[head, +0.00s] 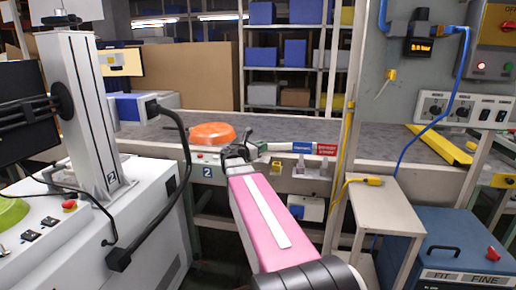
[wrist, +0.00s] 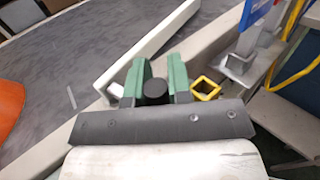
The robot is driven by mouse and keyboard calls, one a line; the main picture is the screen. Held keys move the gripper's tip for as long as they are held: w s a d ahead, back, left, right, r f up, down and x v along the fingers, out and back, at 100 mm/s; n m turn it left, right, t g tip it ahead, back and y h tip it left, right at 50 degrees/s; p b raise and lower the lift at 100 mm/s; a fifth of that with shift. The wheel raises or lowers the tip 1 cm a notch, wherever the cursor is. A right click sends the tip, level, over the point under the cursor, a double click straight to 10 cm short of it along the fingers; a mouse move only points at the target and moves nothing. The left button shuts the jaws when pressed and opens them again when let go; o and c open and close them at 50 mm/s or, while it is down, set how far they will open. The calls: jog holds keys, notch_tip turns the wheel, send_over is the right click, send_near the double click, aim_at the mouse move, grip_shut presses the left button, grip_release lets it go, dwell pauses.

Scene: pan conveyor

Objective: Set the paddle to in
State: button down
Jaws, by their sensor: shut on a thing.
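My gripper (head: 238,152) is at the front rail of the conveyor, in the middle of the head view. In the wrist view its green fingers (wrist: 156,90) are shut on a round black knob (wrist: 156,93). A long white bar (wrist: 150,50), which looks like the paddle, runs from beside the left finger up and right over the grey belt. Whether the knob joins the bar is hidden by the fingers. In the head view my gripper covers this spot.
An orange pan (head: 211,132) lies on the grey belt (head: 290,127), left of my gripper; its edge shows in the wrist view (wrist: 8,103). Blue and red labels (head: 327,149) and a yellow-rimmed socket (wrist: 205,89) are right of my gripper. A beige stand (head: 383,207) is at right.

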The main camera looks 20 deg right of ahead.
jog(key=shift+s+d+n+t, duration=0.25)
jog(key=shift+d+n+t, duration=0.15)
jog(key=shift+d+t, duration=0.2)
jog(key=shift+x, duration=1)
jog(key=shift+s+d, duration=0.1)
jog(key=c, duration=1.1)
grip_release()
jog(key=shift+o, duration=0.2)
jog(key=v, duration=1)
jog(key=shift+s+a, duration=0.2)
jog(key=shift+a, duration=0.15)
jog(key=shift+r, duration=0.1)
